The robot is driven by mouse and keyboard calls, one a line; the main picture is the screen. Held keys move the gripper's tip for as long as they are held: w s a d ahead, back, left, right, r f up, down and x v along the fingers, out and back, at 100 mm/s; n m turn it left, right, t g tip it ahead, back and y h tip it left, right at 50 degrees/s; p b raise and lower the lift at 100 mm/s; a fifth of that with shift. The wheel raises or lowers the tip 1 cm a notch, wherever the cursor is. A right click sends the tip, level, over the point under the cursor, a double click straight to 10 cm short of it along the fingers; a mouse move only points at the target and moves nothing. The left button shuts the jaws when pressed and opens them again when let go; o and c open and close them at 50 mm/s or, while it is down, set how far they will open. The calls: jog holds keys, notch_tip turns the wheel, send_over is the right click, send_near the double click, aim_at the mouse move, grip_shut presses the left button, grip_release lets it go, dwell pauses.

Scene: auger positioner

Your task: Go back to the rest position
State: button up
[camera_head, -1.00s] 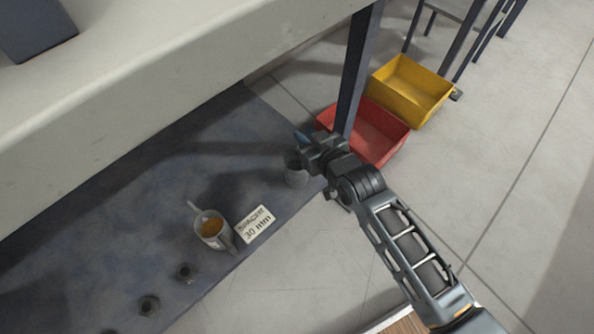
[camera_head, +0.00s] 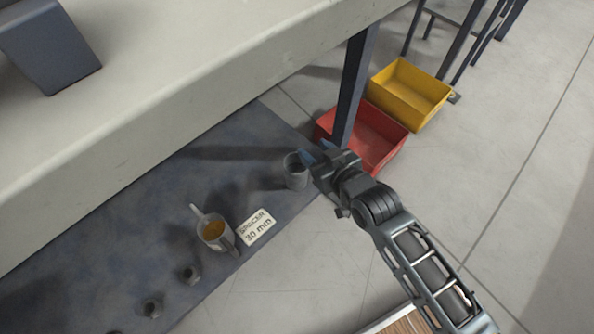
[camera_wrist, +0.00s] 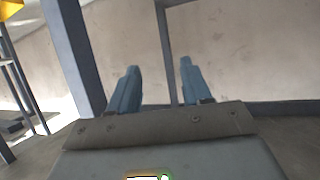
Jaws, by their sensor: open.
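My gripper (camera_head: 318,156) is over the right end of the dark lower shelf, just right of a grey cylindrical cup (camera_head: 295,171) that stands on the shelf. In the wrist view my gripper (camera_wrist: 156,90) shows two blue fingers spread apart with nothing between them. Beyond the fingers are a pale wall (camera_wrist: 230,50) and table legs. The task names no object.
A table leg (camera_head: 353,85), red bin (camera_head: 377,138) and yellow bin (camera_head: 410,92) stand behind my gripper. Right floor is clear.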

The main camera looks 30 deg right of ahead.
jog(key=v, duration=0.3)
dwell(0.5)
